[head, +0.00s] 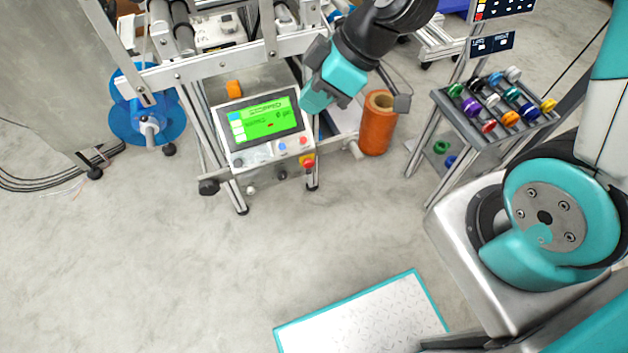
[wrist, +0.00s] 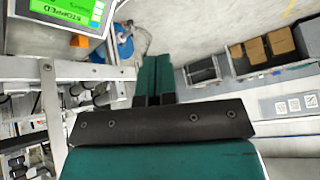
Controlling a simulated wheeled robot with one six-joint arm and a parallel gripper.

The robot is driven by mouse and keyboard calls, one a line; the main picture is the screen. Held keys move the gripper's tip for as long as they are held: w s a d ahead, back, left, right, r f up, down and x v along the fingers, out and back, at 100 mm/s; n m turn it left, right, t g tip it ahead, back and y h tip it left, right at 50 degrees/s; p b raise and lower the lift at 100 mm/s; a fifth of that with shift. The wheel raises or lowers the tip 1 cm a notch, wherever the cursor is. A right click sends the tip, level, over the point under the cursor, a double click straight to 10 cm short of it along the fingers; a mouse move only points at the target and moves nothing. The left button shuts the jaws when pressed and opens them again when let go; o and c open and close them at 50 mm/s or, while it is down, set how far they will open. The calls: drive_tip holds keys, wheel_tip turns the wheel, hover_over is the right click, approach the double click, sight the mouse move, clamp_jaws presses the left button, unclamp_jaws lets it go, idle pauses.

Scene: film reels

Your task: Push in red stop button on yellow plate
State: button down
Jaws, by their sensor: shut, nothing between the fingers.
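The red stop button (head: 308,162) on its small yellow plate (head: 308,167) sits at the lower right corner of the white control panel (head: 245,155) in the head view. My gripper (head: 314,103) is beside the panel's upper right edge, above and apart from the button. Its teal fingers are closed together and empty, and they also show in the wrist view (wrist: 154,62). The wrist view shows part of the panel's green screen (wrist: 66,8) at the top left, but I cannot see the button there.
White and blue buttons sit left of the red one. An orange roll (head: 378,123) stands right of the panel. A rack of coloured spools (head: 500,105) is farther right. Metal frame bars (head: 215,62) run behind the panel.

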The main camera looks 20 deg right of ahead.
sight(308, 163)
drive_tip(key=w+d+f+n+t+b, duration=0.1)
drive_tip(key=d+f+b, duration=0.2)
drive_tip(key=f, duration=0.7)
drive_tip(key=w+d+f+n+t+h+b, duration=0.1)
drive_tip(key=d+f+n+b, duration=0.1)
drive_tip(key=f, duration=0.9)
drive_tip(key=w+d+f+n+t+h+b, duration=0.1)
drive_tip(key=d+f+b, duration=0.3)
drive_tip(key=f, duration=0.6)
drive_tip(key=shift+w+f+t+b, duration=0.15)
drive_tip(key=shift+w+t+b, duration=0.25)
drive_tip(key=shift+w+b, duration=0.2)
drive_tip(key=shift+a, duration=0.1)
drive_tip(key=w+a+f+b, duration=0.1)
drive_tip(key=w+a+f, duration=0.2)
drive_tip(key=w+f, duration=0.5)
drive_tip(key=shift+w+a+b, duration=0.3)
drive_tip(key=shift+a, duration=0.05)
